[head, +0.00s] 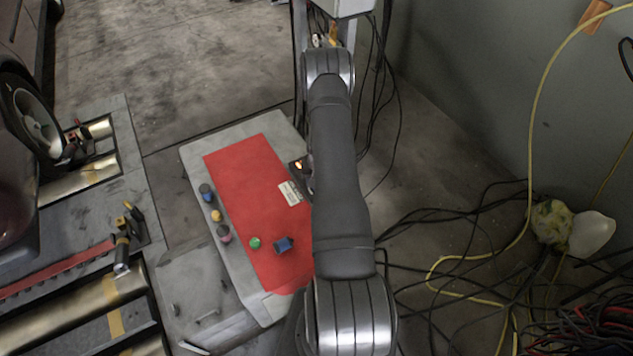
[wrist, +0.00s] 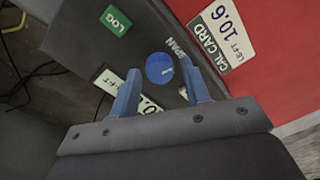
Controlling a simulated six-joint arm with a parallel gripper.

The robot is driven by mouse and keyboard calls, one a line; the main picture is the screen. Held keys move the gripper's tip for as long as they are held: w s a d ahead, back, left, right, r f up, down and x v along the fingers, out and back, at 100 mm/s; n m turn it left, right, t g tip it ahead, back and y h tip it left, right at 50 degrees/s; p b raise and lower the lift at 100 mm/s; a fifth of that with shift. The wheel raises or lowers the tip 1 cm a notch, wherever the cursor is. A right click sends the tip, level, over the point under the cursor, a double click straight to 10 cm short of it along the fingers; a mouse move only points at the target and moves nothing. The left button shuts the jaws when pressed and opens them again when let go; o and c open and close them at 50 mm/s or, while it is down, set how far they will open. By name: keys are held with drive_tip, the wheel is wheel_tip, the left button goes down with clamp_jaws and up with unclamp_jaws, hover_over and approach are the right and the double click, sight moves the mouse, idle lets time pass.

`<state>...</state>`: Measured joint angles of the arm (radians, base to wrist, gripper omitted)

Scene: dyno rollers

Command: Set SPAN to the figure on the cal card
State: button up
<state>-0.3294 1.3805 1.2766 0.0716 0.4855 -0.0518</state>
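The blue round SPAN knob (wrist: 159,68), with a small white mark, is on a dark panel (wrist: 150,33) in the wrist view. My gripper (wrist: 160,66) is open, its two blue fingers on either side of the knob with a small gap at each side. A pale readout (wrist: 149,104) starts with "10."; my gripper hides its remaining digits. The white cal card (wrist: 221,36) reads "LEFT 10.6" and lies on red; it also shows in the head view (head: 291,193). In the head view my arm hides the gripper and most of the panel.
A green LOG button (wrist: 115,20) is near the knob. On the red mat (head: 240,165) are a green round item (head: 255,243) and a blue item (head: 284,245). Several small pots line the grey cabinet's (head: 195,160) left edge. Cables (head: 450,260) lie on the floor at right.

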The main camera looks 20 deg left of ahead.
drive_tip(key=shift+o, duration=0.2)
wheel_tip(320, 180, up, 17)
drive_tip(key=shift+d+r, duration=0.2)
drive_tip(key=shift+d, duration=0.1)
idle(0.4)
drive_tip(key=shift+w+f, duration=0.1)
idle(0.4)
drive_tip(key=f, duration=1.7)
drive_tip(key=shift+a+f, duration=0.1)
drive_tip(key=shift+a, duration=0.2)
